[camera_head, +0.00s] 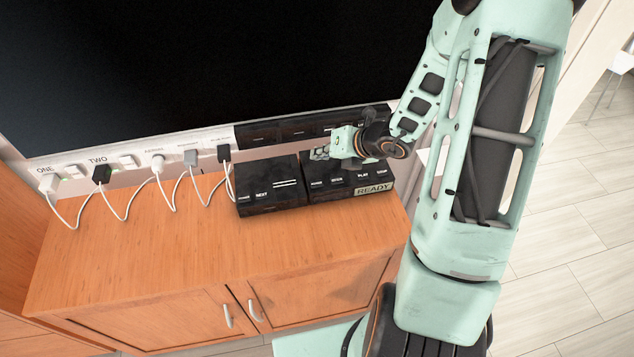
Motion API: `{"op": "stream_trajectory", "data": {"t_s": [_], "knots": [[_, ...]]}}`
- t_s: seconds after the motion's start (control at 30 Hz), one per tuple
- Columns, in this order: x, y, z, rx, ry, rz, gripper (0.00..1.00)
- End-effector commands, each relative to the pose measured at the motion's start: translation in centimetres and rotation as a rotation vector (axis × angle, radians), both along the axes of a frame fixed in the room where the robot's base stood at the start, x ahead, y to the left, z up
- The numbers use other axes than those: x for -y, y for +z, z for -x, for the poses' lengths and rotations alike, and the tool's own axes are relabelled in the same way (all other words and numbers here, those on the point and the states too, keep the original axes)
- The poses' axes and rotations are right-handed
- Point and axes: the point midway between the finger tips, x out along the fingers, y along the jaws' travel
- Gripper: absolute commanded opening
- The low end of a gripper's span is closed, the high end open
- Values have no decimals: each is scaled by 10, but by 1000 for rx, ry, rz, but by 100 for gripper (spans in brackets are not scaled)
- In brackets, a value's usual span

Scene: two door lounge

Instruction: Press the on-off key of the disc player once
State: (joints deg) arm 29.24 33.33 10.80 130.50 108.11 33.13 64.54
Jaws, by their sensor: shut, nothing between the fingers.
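The disc player is probably the right-hand dark box (335,193) on the wooden cabinet. Its front has a row of small white-labelled keys, one of which reads PLAY, and a pale display (373,189) that reads READY. The leftmost key label (316,184) is too small to read surely. My gripper (319,154) is shut and empty. It appears over the back left part of this box, pointing left. I cannot tell its height or whether it touches the box. My gripper and wrist hide part of the box's top.
A similar dark box (270,187) labelled NEXT stands close on the left. A long dark unit (270,133) lies behind, under the large black screen (200,60). A socket strip with several plugs and white cables (120,210) is at the left. The cabinet top (170,260) in front is clear.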

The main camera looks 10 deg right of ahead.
Motion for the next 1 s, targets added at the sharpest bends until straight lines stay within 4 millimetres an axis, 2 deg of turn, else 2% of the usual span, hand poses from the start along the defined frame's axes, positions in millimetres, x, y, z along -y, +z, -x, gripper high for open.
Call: {"op": "stream_trajectory", "data": {"t_s": [0.27, 0.7, 1.0], "knots": [[0, -22, 0, -1, 0, 1, 0], [0, -79, 0, 1, 1, 1, 0], [0, -88, 0, 1, 1, 1, 0]]}}
